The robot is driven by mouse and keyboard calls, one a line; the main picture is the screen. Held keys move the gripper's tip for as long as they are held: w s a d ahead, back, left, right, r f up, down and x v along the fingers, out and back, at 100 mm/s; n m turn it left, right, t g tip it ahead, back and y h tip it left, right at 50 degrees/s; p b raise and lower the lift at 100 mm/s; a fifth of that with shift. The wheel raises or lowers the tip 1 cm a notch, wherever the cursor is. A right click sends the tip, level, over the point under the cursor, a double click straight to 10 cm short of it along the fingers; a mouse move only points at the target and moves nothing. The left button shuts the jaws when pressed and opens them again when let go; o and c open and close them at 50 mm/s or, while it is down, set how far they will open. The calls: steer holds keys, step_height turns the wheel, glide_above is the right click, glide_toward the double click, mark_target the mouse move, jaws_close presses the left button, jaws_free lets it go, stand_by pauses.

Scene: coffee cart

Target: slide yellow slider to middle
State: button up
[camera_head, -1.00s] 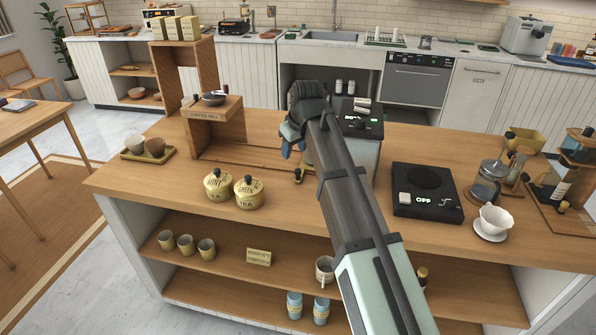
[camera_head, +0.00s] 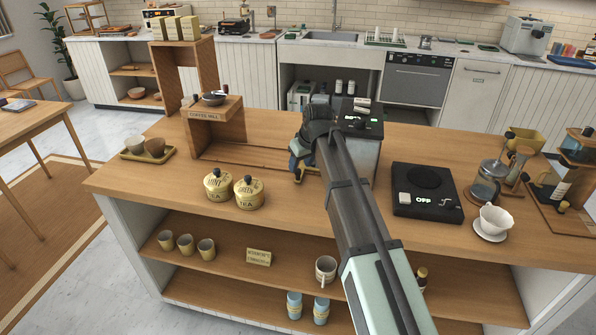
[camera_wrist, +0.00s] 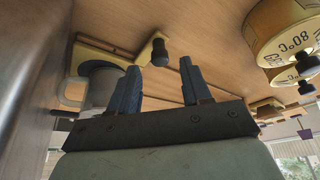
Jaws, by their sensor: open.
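The yellow slider (camera_wrist: 146,52), a small yellow piece with a black knob (camera_wrist: 160,55), sits on the wooden counter in the wrist view. It shows partly in the head view (camera_head: 298,178), just below my fingers. My gripper (camera_wrist: 159,66) is open and empty. Its two blue-grey fingers reach toward the slider, with the knob appearing between the fingertips. I cannot tell whether they touch it. In the head view my gripper (camera_head: 298,160) hangs low over the counter, and my arm hides part of the area. The full slider track is not clear.
A grey cup-like vessel (camera_wrist: 103,88) stands left of my fingers in the wrist view. A black hot plate (camera_head: 426,193) is to the right. A wooden coffee mill stand (camera_head: 220,128) is behind left.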

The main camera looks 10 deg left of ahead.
mark_target(298, 170)
steer(key=shift+x, duration=2.3)
steer(key=shift+c, duration=0.5)
jaws_close()
